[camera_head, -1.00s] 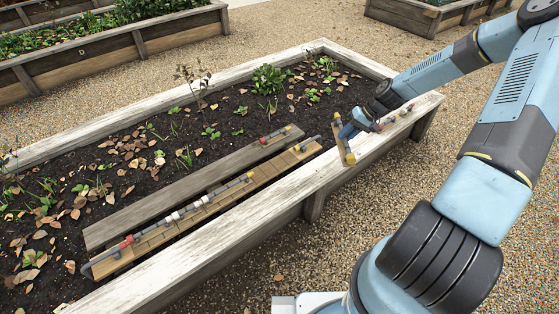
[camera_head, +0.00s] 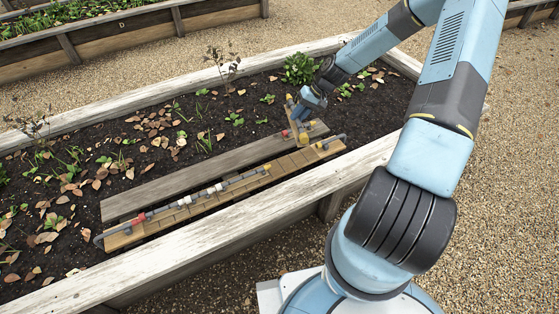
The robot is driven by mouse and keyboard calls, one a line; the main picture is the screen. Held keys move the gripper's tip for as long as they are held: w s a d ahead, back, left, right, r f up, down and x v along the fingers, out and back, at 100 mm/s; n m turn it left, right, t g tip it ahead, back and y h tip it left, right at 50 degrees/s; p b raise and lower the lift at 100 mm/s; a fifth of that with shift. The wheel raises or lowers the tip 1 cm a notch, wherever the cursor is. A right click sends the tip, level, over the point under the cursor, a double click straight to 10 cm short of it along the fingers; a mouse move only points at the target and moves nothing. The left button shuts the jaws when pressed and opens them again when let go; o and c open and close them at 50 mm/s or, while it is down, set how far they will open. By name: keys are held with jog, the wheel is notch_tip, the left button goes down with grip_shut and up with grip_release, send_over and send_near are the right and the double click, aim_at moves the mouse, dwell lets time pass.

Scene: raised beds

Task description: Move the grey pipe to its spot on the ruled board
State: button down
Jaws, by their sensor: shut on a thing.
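My gripper (camera_head: 297,118) is over the soil bed, just above the far end of the grey-brown plank. It is shut on the grey pipe, which is mostly hidden and too small here to make out clearly. The ruled board (camera_head: 122,238) is a tan strip with cross lines, lying between the plank and the near rim. A row of grey pipe pieces with red, white and yellow fittings (camera_head: 180,203) lies along it. A bare stretch shows towards its right end, before another grey piece with a yellow fitting (camera_head: 322,146). My gripper is apart from the board.
The weathered plank (camera_head: 190,179) lies beside the board, with red-ended parts (camera_head: 285,133) near my gripper. The pale wooden rim (camera_head: 230,222) borders the bed. Leaves and small plants cover the soil (camera_head: 155,130). My arm hides the rim's right part.

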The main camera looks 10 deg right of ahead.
jog(key=shift+w+d, duration=0.3)
jog(key=shift+d, duration=0.05)
jog(key=shift+a, duration=0.15)
